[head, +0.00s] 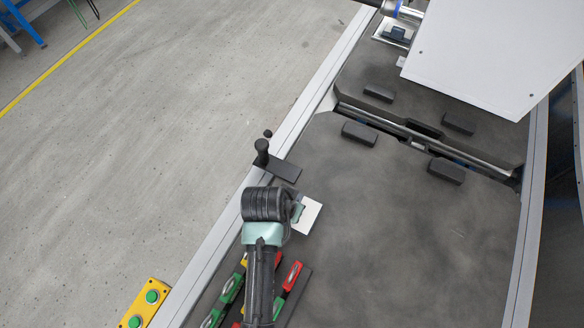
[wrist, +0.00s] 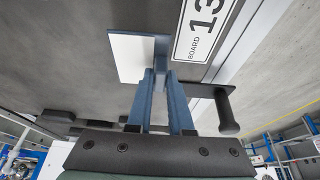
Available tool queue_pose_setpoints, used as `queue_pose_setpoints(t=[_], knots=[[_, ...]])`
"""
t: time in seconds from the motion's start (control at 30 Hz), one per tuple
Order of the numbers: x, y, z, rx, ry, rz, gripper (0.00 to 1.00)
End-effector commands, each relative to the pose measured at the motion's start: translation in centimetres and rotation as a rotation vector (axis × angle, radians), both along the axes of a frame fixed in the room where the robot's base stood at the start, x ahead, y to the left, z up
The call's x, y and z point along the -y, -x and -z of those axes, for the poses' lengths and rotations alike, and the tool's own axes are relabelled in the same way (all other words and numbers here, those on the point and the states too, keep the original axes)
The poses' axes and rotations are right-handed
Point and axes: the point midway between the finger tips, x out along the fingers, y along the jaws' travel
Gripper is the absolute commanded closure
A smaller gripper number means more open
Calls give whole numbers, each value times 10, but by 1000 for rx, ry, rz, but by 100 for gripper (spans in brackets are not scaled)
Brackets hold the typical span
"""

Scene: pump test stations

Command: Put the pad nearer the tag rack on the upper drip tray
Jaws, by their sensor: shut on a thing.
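My gripper (head: 294,209) is low over the dark bench, with its fingers pointing down. In the wrist view the blue-grey fingers (wrist: 161,76) are shut on the grip of a white square pad (wrist: 130,55). The pad also shows in the head view (head: 312,216), beside the fingertips. I cannot tell whether it touches the bench. The tag rack (head: 300,287) holds red and green tags just below, partly hidden by my arm. At the top, a pale square piece with a dark block (head: 396,35) lies near a metal cylinder. I cannot make out a drip tray for certain.
A black lever handle (head: 262,152) on a dark plate stands close to my gripper. A rail (head: 425,138) crosses the bench, with several dark blocks around it. A white panel (head: 490,50) covers the top right. The bench's middle is clear.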

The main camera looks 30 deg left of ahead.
Motion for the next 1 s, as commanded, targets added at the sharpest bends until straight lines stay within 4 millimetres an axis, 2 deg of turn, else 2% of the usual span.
queue_pose_setpoints(t=[0.03, 0.2, 0.63, 0.67, 0.8, 0.83, 1.0], knots=[[0, 1, 12, -4, 2, 0, 100], [0, 1, 28, -2, 1, 0, 100], [0, 0, 34, 0, 0, 0, 100], [0, 0, 35, 0, 0, 0, 79], [0, 0, 34, 0, 0, 1, 54], [0, 0, 34, -1, 0, 1, 51], [0, 0, 34, -1, 0, 1, 51]])
